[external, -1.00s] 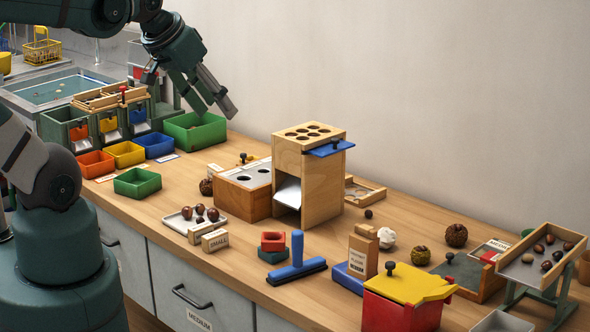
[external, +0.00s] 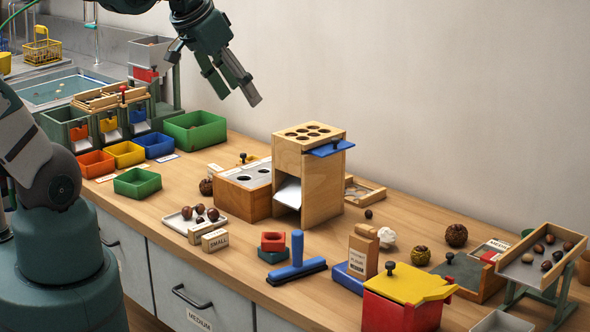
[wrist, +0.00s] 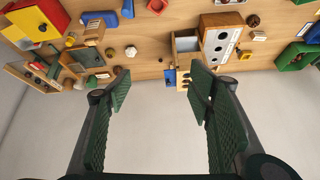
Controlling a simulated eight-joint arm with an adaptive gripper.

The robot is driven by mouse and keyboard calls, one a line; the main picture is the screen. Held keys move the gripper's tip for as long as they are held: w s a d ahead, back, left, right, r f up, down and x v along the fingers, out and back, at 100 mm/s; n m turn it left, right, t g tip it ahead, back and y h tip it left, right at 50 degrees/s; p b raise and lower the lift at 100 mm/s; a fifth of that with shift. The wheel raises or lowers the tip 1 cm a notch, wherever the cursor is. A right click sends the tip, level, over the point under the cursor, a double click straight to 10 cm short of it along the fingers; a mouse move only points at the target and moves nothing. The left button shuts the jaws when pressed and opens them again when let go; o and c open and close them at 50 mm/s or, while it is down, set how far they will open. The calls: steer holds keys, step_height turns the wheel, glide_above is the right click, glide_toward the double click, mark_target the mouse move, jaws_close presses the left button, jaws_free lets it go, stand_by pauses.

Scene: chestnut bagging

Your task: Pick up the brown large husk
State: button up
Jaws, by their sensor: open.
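A dark brown large husk (external: 456,236), round and rough, sits on the right part of the table near the wall. An olive-brown husk (external: 421,255) lies to its left and nearer, and another brown husk (external: 206,186) sits by the wooden box with holes. My gripper (external: 239,95) is open and empty, high above the back of the table, left of the tall wooden tower and far from the large husk. It also shows in the wrist view (wrist: 158,82).
The tall wooden tower (external: 322,193) stands mid-table. The wall is behind.

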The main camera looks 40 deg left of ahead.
steer(key=w+d+m+g, duration=0.1)
steer(key=w+d+m, duration=0.15)
steer(key=w, duration=0.45)
steer(key=w+d+m+g, duration=0.1)
steer(key=w+d+m, duration=0.15)
steer(key=w, duration=0.55)
steer(key=m+g+h, duration=0.1)
steer(key=m+g, duration=0.3)
steer(key=m, duration=0.5)
glide_above(457, 225)
steer(key=a, duration=0.1)
step_height(457, 225, down, 30)
steer(key=shift+s+a+f, duration=0.1)
steer(key=shift+s+f, duration=0.05)
steer(key=shift+f, duration=0.05)
steer(key=shift+d+f, duration=0.2)
steer(key=shift+f, duration=0.25)
steer(key=shift+f, duration=0.1)
steer(key=shift+d+f, duration=0.15)
steer(key=shift+f, duration=1)
steer(key=shift+f, duration=0.15)
